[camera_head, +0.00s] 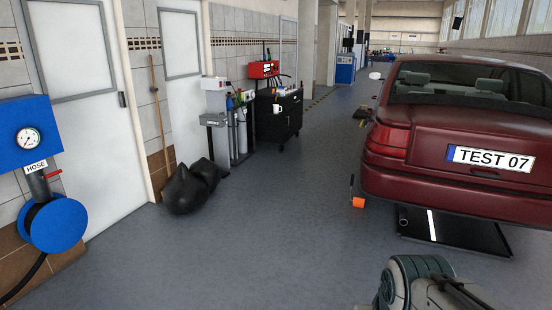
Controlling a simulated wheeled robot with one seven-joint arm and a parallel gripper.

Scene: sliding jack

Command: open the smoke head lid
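I cannot pick out the smoke head or its lid with certainty. A white-grey instrument unit (214,84) stands against the left wall, too small and far off to show a lid. Part of my own arm shows at the bottom right edge of the view. My gripper's fingers are not visible.
A dark red car (440,170) stands at the right over a black floor plate (455,232). Black bags (190,188), a black cart (278,115) and a blue hose reel (53,224) line the left. The middle floor is clear.

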